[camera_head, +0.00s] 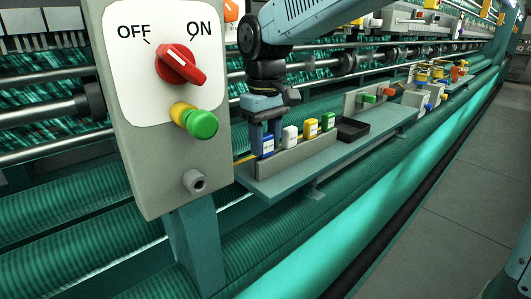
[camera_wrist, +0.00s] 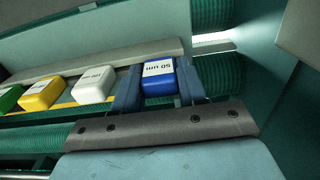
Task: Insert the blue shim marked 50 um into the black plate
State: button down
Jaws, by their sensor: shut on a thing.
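The blue shim (camera_head: 267,146) stands at the left end of a row of coloured shims on the teal shelf. In the wrist view, the blue shim (camera_wrist: 158,87) shows a white label reading "50 um". My gripper (camera_head: 266,137) points down and is shut on it, one finger on each side. The gripper also shows in the wrist view (camera_wrist: 157,80). I cannot tell whether the shim is clear of its holder. A black, shallow, tray-like plate (camera_head: 353,129) lies on the shelf to the right of the row and looks empty.
White (camera_head: 289,134), yellow (camera_head: 311,127) and green (camera_head: 328,121) shims stand beside the blue one behind a grey rail (camera_head: 295,155). A control box (camera_head: 160,150) with a red switch stands close on the left. More holders with coloured pieces sit farther along the shelf (camera_head: 330,165).

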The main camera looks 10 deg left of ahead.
jog(key=shift+r, duration=0.6)
jog(key=shift+r, duration=2.95)
jog(key=shift+r, duration=0.1)
jog(key=shift+r, duration=1.9)
